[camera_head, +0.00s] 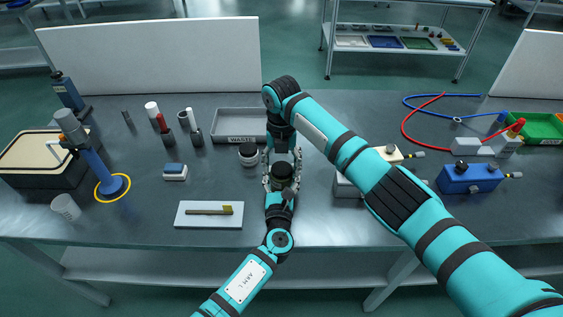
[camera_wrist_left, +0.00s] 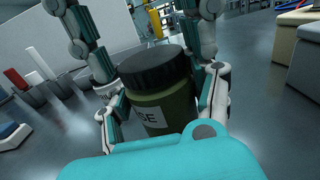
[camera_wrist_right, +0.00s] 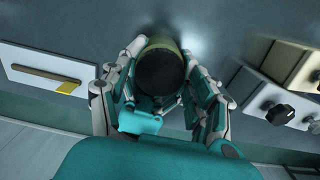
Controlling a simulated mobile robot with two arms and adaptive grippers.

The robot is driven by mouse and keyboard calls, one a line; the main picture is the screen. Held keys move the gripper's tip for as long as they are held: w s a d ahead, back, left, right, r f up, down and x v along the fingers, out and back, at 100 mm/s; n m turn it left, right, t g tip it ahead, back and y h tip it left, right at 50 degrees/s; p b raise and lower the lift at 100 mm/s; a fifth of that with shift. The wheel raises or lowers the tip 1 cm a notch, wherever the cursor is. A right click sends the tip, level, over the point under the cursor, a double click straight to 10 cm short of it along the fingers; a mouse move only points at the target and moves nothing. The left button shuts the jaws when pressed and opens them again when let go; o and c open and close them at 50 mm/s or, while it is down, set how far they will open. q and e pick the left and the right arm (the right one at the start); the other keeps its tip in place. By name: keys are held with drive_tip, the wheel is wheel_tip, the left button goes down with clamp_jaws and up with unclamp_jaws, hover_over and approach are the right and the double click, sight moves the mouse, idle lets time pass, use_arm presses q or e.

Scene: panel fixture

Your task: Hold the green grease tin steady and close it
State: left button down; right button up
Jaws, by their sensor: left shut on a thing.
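The green grease tin (camera_wrist_left: 165,112) has a black lid (camera_wrist_left: 152,68) on top and a label partly reading "SE". It stands upright between the fingers of my left gripper (camera_wrist_left: 163,108), which is shut on its body. In the head view the tin (camera_head: 283,169) is mostly hidden by my grippers. My right gripper (camera_wrist_right: 160,75) points down from above, its fingers open on both sides of the lid (camera_wrist_right: 160,72), with small gaps visible in the left wrist view. Whether the lid is fully tight cannot be told.
A second black-lidded jar (camera_head: 248,155) stands just left of the tin, near a grey waste tray (camera_head: 238,122). A white board with a brush (camera_head: 208,222) lies front left. Boxes with knobs, including a blue one (camera_head: 468,178), stand at right.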

drive_tip(key=c, duration=1)
drive_tip(key=shift+o, duration=0.2)
drive_tip(key=m, duration=0.3)
drive_tip(key=o, duration=1.3)
drive_tip(key=shift+r, duration=2.3)
drive_tip(key=shift+c, duration=0.3)
